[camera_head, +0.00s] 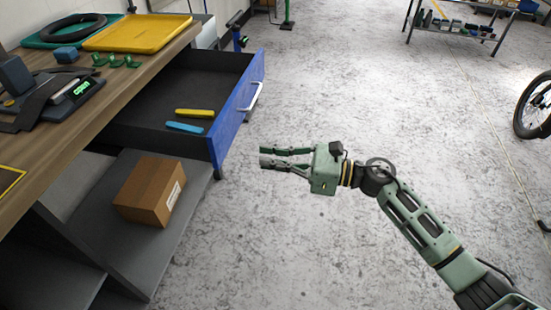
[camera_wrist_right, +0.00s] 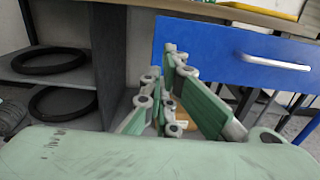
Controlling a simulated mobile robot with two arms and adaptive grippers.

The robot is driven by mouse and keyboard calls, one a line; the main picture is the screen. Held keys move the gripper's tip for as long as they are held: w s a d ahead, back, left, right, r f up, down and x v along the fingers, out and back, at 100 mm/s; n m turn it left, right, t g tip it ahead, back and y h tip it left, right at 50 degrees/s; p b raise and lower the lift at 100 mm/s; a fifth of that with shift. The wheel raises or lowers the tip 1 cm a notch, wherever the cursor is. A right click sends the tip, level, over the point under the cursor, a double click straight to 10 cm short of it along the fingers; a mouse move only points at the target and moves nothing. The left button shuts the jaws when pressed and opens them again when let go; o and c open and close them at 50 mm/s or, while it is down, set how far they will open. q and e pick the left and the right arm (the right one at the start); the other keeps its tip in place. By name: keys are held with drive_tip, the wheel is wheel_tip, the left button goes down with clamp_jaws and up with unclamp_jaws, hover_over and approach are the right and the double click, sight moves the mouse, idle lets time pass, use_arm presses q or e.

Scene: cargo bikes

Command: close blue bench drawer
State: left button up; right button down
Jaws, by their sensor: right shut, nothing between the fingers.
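The blue bench drawer (camera_head: 230,122) is pulled out from under the wooden worktop, its blue front facing right in the head view. A pale bar handle (camera_head: 250,97) is on that front. In the right wrist view the blue front (camera_wrist_right: 215,58) fills the upper right, with its handle (camera_wrist_right: 275,63) at the right. My right gripper (camera_head: 264,157) is shut and empty. It points left, just beyond and below the near end of the drawer front in the head view. Whether it touches the front cannot be told. My left gripper is not in view.
The drawer holds a yellow item (camera_head: 195,113) and a light-blue item (camera_head: 184,127). The worktop (camera_head: 140,75) bears a yellow tray (camera_head: 137,33) and a scale (camera_head: 75,95). A cardboard box (camera_head: 150,190) sits on the lower shelf. Open floor (camera_head: 340,90) lies to the right.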

sight(218, 152)
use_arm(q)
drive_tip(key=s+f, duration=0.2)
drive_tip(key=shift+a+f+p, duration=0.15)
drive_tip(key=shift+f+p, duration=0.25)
use_arm(e)
drive_tip(key=x, duration=1)
drive_tip(key=shift+f, duration=0.1)
